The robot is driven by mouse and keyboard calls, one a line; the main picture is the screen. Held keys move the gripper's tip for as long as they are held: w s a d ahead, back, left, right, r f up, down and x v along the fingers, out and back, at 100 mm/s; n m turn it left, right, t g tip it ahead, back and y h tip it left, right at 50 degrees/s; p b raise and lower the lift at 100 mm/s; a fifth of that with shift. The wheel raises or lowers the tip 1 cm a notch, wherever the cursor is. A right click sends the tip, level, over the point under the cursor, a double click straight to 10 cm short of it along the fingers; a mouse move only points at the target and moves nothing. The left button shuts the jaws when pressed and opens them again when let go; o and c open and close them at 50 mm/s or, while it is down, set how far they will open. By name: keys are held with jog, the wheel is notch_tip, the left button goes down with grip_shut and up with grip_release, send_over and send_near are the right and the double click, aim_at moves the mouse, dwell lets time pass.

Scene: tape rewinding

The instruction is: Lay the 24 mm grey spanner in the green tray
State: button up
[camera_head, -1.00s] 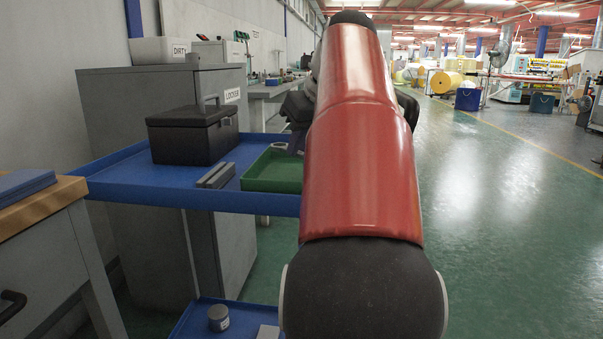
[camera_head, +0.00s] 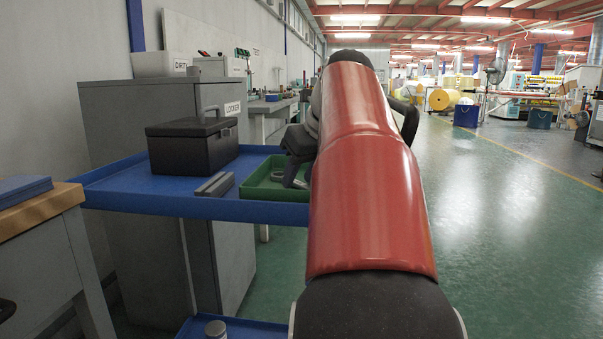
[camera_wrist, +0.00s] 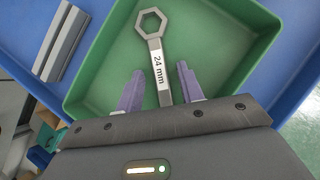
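The grey spanner (camera_wrist: 153,42) has a ring end and a white label reading "24 mm". In the wrist view it lies over the floor of the green tray (camera_wrist: 100,70), its ring pointing away from me. My gripper (camera_wrist: 160,72) has its two purple fingers apart, one on each side of the handle, with green showing in the gaps. The handle's near end is hidden by the gripper body. In the head view my gripper (camera_head: 294,174) is low at the green tray (camera_head: 257,190), and the spanner's ring (camera_head: 277,176) shows inside it; my arm hides the tray's right part.
The green tray stands on a blue trolley top (camera_head: 150,192). Grey bars (camera_head: 214,184) lie left of it, with a black toolbox (camera_head: 193,145) behind them. A grey locker (camera_head: 110,110) stands behind. A wooden-topped bench (camera_head: 40,212) is at left. Open floor lies to the right.

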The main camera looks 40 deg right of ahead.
jog(key=p+v, duration=0.4)
jog(key=v, duration=0.8)
jog(key=shift+r+p, duration=0.2)
jog(key=shift+p, duration=0.15)
